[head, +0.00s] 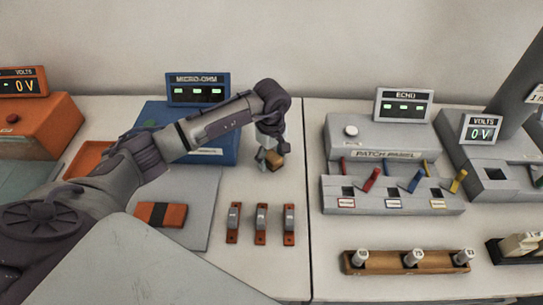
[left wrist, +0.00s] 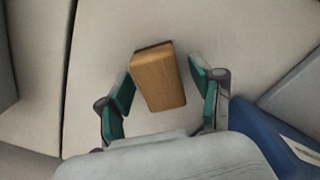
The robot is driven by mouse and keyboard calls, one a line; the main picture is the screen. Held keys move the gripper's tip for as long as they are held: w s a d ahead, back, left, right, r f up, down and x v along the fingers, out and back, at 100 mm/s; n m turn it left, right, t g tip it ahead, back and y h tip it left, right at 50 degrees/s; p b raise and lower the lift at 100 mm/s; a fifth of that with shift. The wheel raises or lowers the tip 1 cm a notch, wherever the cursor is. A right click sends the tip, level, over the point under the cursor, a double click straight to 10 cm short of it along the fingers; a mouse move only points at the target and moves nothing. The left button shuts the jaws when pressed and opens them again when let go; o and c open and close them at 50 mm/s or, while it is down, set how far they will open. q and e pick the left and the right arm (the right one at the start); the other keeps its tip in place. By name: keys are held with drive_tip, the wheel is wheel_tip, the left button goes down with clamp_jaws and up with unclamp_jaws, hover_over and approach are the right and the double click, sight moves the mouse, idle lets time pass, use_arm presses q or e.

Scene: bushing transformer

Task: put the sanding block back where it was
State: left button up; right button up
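The sanding block is a small wooden block with a dark edge (left wrist: 158,78). In the head view the block (head: 274,160) is at the bench's pale top, right of the blue micro-ohm unit. My left gripper (head: 270,155) points down over it. In the left wrist view the two green-padded fingers (left wrist: 162,85) stand on either side of the block, with a visible gap on the right side; the left fingertip is very near it. I cannot tell whether the block touches the bench. My right gripper is not in view.
The blue micro-ohm unit (head: 222,140) is just left of the gripper. Several orange-based switches (head: 261,222) stand in front. An orange-black piece (head: 161,214) lies on a grey mat (head: 202,190). A patch panel (head: 392,195) and wooden rack (head: 405,263) are right of the bench seam.

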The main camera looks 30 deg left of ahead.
sight(271, 155)
use_arm(q)
drive_tip(key=shift+r, duration=0.35)
wheel_tip(271, 155, up, 12)
drive_tip(key=b, duration=0.3)
drive_tip(key=shift+f, duration=0.2)
